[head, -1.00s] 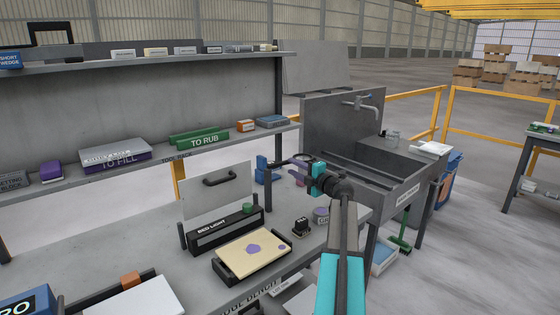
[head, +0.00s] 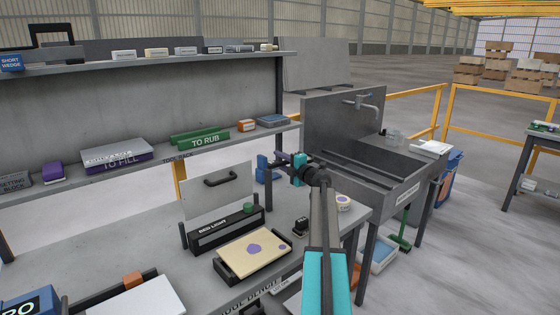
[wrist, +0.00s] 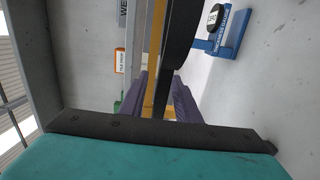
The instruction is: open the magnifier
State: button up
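In the wrist view the blue stand (wrist: 226,38) is at the upper right, with a black-rimmed round part and a small label I cannot read. A dark curved bar (wrist: 179,50), probably the magnifier's lens frame seen edge-on, crosses the upper middle of that view. It reaches down towards the purple fingers of my gripper (wrist: 165,98). The fingers look apart, with yellow background between them. I cannot tell whether they touch the bar.
A small black block (head: 301,224) and a round pale tin (head: 343,204) are nearer my arm. The sink (head: 395,165) is at right.

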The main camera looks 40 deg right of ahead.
grip_shut()
